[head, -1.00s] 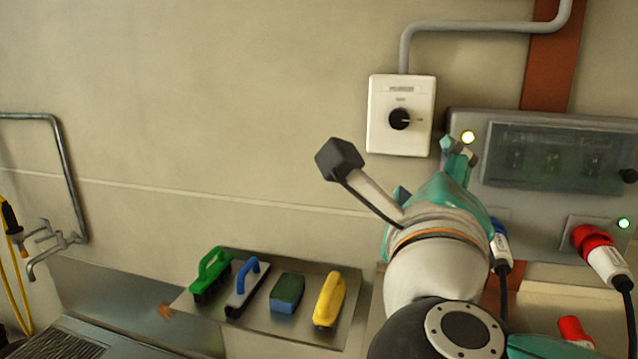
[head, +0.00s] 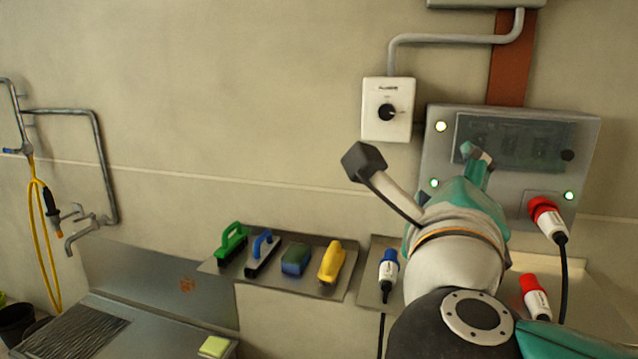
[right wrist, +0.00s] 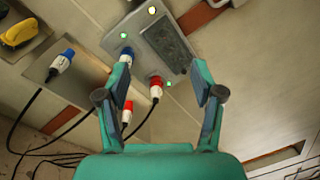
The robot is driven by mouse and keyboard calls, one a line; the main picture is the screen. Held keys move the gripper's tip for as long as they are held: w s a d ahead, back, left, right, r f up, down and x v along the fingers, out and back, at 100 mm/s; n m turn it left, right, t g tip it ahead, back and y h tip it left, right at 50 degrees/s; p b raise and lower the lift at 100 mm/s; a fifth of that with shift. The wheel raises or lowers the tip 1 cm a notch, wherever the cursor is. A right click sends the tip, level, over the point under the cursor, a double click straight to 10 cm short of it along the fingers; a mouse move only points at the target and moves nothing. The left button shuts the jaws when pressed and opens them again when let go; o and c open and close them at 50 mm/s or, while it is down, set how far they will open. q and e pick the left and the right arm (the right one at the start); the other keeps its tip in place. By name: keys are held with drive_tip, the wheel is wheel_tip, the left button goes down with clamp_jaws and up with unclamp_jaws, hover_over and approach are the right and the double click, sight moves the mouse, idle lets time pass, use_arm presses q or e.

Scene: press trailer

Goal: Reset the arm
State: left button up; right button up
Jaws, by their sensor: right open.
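My right arm comes up from the bottom right in the head view. Its teal gripper (head: 477,158) stands in front of the grey socket panel (head: 587,135). In the right wrist view the gripper (right wrist: 161,75) has its two fingers wide apart with nothing held between them. A blue plug sits at the panel (right wrist: 126,56), close to the left fingertip in that picture; I cannot tell if they touch. The arm hides it in the head view. My left gripper is in neither view.
A red plug (head: 545,215) sits in the panel. Another blue plug (head: 388,268) and a red plug (head: 535,295) are at the shelf below. A white rotary switch (head: 387,110) is on the wall. Brushes and a sponge rest on the left shelf (head: 225,268). A sink (head: 160,285) is farther left.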

drive_tip(key=w+d+f+n+g+h+p, duration=0.1)
drive_tip(key=w+d+f+g+h, duration=0.1)
drive_tip(key=w+d+f, duration=0.5)
drive_tip(key=w+f+n+g+h+p, duration=0.1)
drive_tip(key=w+f+g+p, duration=0.1)
drive_tip(key=w+f, duration=0.6)
drive_tip(key=d+f+n+g+y+p, duration=0.1)
drive_tip(key=d+f+n+y, duration=0.2)
drive_tip(key=f, duration=1)
drive_tip(key=d+f+n+g+p, duration=0.15)
drive_tip(key=f+n, duration=0.35)
drive_tip(key=f, duration=0.9)
drive_tip(key=s+a+f+n+g+y, duration=0.2)
drive_tip(key=s+f+n+g+y, duration=0.15)
drive_tip(key=s+f, duration=0.5)
drive_tip(key=s+a+f+n+g+y, duration=0.2)
drive_tip(key=s+f+n, duration=0.3)
drive_tip(key=f, duration=0.7)
drive_tip(key=s+a+f+n+g+y, duration=0.1)
drive_tip(key=s+a+n, duration=0.3)
drive_tip(key=s, duration=0.4)
drive_tip(key=s+a+f+n+g+y, duration=0.1)
drive_tip(key=s+a+n+g+y, duration=0.2)
drive_tip(key=s, duration=0.5)
drive_tip(key=shift+a+f+n+g+y+p, duration=0.4)
drive_tip(key=shift+a+g, duration=0.2)
drive_tip(key=shift+a, duration=0.4)
